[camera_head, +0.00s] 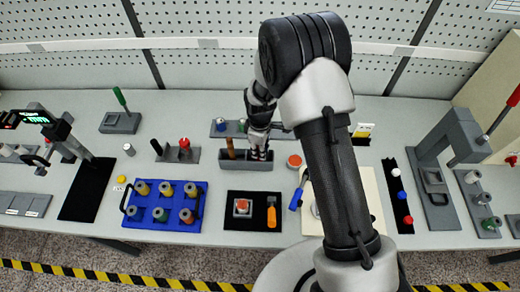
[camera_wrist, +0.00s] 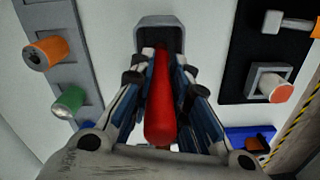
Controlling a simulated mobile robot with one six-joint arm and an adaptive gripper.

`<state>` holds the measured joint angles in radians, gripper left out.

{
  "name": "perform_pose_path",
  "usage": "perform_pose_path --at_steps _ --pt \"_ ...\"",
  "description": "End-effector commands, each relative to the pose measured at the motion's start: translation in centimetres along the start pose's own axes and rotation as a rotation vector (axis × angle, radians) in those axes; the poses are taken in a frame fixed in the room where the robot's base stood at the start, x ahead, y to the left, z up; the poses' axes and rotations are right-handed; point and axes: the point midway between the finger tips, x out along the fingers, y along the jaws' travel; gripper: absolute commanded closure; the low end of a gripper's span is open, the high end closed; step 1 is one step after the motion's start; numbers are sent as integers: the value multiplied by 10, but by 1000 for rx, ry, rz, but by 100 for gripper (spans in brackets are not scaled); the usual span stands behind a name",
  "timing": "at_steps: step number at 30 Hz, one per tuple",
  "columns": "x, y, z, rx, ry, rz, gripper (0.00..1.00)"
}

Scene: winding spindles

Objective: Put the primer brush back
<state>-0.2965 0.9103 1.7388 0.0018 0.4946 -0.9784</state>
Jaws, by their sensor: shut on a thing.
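The primer brush shows as a red handle (camera_wrist: 162,105) between my fingers in the wrist view. My gripper (camera_wrist: 160,90) is shut on it, with a finger on each side. Its far end runs toward a grey holder (camera_wrist: 172,22), whose end wall shows beyond the fingers. In the head view my gripper (camera_head: 258,155) points down at the right part of this grey holder (camera_head: 232,166). A brown handle (camera_head: 231,148) stands in the holder's left part. The brush's bristles are hidden, and I cannot tell how deep its lower end sits.
A black mat (camera_head: 235,222) with a red button block (camera_head: 242,207) and an orange-handled tool (camera_head: 271,213) lies in front. A blue tray (camera_head: 152,226) of spools is at left. A grey spool rail (camera_wrist: 50,20) lies behind. An orange-topped can (camera_head: 294,161) stands close at right.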

Motion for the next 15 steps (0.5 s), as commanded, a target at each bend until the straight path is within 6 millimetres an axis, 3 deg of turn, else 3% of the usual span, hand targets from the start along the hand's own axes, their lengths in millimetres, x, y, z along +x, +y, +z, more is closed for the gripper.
perform_pose_path --at_steps 8,9,15 --pt "2 0 0 0 1 1 100" --pt "3 0 0 0 0 1 83" --pt "2 0 0 0 0 1 70"
